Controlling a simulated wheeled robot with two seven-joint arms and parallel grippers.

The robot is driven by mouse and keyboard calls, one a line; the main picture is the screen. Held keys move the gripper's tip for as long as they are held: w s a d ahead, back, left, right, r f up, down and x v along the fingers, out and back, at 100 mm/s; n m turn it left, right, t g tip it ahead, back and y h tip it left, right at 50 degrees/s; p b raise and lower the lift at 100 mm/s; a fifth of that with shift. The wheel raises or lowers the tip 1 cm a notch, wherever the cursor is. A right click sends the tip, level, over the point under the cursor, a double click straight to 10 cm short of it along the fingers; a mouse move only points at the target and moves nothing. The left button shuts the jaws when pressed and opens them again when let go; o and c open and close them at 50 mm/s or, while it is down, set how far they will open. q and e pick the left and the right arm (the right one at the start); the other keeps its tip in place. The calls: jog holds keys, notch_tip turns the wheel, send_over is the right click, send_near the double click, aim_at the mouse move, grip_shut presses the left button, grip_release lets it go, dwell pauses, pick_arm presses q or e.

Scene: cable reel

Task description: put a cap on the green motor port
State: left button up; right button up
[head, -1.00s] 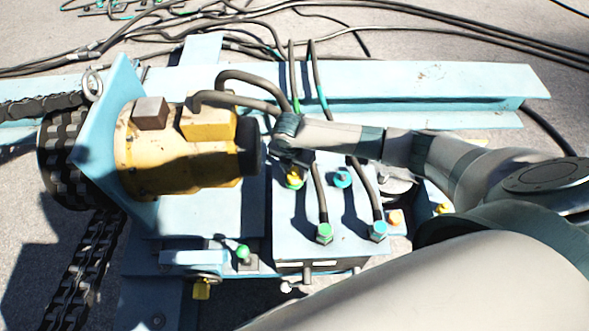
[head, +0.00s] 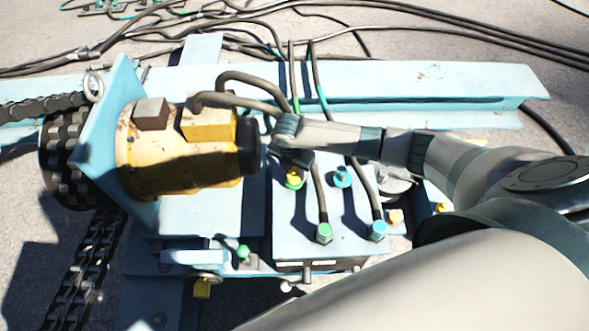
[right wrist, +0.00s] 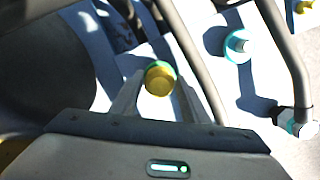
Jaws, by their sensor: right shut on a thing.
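My right gripper (head: 290,165) reaches over the pale blue block (head: 300,243) beside the motor, its tips pointing down. It is shut on a yellow cap (head: 294,176). In the right wrist view the yellow cap (right wrist: 159,80) lies between the two fingers (right wrist: 157,98), with the green port's ring (right wrist: 163,67) showing around its far edge. The cap is over the green port; I cannot tell whether it is fully seated. My left gripper is not in view.
The yellow motor (head: 160,150) stands left of the block. Black hoses run beside the gripper to a green fitting (head: 324,233) and a blue fitting (head: 378,230). A small green-topped fitting (head: 243,252) is at the front. A blue beam (head: 430,85) crosses behind.

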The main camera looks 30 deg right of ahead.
jog(key=shift+f, duration=0.3)
dwell(0.6)
jog(key=o, duration=1.2)
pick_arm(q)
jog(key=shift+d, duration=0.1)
pick_arm(e)
jog(key=shift+o, duration=0.2)
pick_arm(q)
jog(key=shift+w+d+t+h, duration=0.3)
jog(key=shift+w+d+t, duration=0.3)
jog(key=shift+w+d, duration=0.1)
pick_arm(e)
notch_tip(320, 180, up, 17)
jog(key=s+a, duration=0.1)
jog(key=a, duration=0.1)
jog(key=shift+s+r, duration=0.15)
jog(key=shift+s, duration=0.1)
jog(key=shift+a, duration=0.1)
